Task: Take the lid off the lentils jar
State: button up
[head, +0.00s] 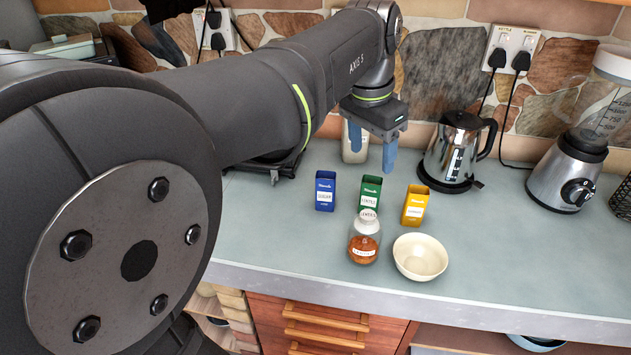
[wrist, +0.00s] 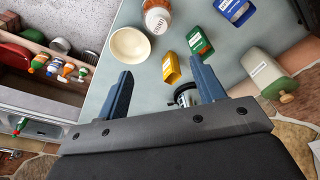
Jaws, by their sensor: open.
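The lentils jar (head: 364,245) is a small clear jar with orange contents and a white label. It stands upright near the counter's front edge in the head view, with its pale lid (head: 368,215) on top. In the wrist view the jar (wrist: 157,12) is at the top, partly cut by the frame edge. My gripper (head: 372,147) is open and empty, fingers pointing down. It is above and behind the jar, well apart from it. In the wrist view its two blue fingers (wrist: 161,70) have nothing between them at their tips.
Blue (head: 325,191), green (head: 370,193) and yellow (head: 414,205) boxes stand behind the jar. A cream bowl (head: 420,257) is close on its right. A pale canister (head: 354,150) stands behind my gripper. A kettle (head: 455,150) and blender (head: 568,165) are to the right. The counter's front right is clear.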

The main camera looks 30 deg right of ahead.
send_over(368, 215)
notch_tip(368, 215, down, 11)
jog(key=shift+r, duration=0.15)
jog(key=shift+f, duration=2.8)
jog(key=c, duration=1.1)
